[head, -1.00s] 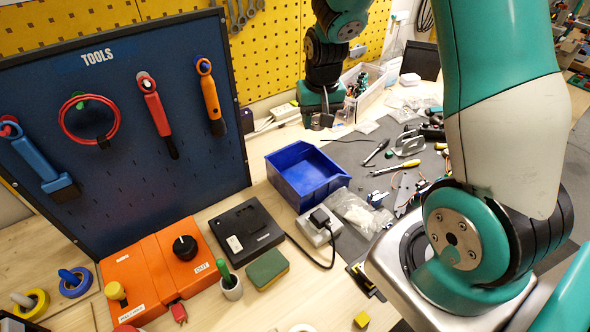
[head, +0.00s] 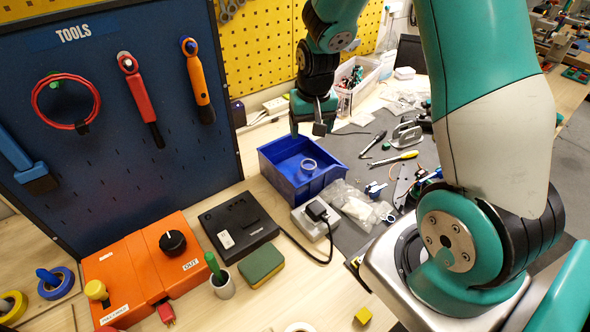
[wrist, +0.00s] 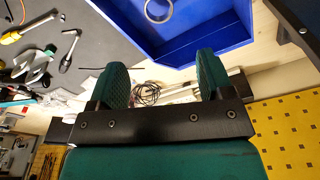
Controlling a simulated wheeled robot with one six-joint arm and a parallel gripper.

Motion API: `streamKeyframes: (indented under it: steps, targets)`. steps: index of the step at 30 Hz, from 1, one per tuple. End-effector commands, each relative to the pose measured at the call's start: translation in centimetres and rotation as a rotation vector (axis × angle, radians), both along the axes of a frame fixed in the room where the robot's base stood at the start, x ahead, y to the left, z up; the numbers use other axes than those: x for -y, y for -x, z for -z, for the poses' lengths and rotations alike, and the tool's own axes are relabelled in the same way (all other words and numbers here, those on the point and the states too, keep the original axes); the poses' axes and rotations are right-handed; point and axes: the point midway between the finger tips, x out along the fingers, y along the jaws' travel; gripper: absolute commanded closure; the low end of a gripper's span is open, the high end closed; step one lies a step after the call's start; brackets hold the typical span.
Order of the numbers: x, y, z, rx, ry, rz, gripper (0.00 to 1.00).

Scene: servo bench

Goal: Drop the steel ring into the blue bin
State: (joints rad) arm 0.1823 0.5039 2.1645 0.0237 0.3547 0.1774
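The steel ring (head: 308,164) is a thin pale hoop inside the blue bin (head: 272,172), towards the bin's right side. In the wrist view the ring (wrist: 158,10) shows at the top edge, within the blue walls of the bin (wrist: 222,28). My gripper (head: 307,127) hangs above and behind the bin, apart from the ring. In the wrist view its two green fingers (wrist: 162,78) are spread, with nothing between them.
A grey power adapter (head: 314,218) with a black cable and a clear bag (head: 350,200) lie close to the bin. A blue tool board (head: 110,130) stands at left. An orange box (head: 150,265) sits in front of it. Tools cover the grey mat (head: 360,155).

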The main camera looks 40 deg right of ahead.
Motion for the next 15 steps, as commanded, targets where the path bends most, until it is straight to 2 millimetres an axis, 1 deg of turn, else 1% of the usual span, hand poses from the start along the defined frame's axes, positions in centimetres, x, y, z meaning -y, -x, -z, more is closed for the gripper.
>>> streamKeyframes:
  steps: [8, 11, 14, 15]
  targets:
    - [0.0, 0.0, -0.3, 0.001, 0.000, 0.000, 0.27]
    - [0.0, 0.0, -1.3, 0.004, 0.001, 0.000, 0.27]
    - [-0.1, 0.2, -3.1, 0.008, 0.001, 0.000, 0.27]
    - [-0.2, 0.3, -4.0, 0.009, 0.001, 0.000, 0.27]
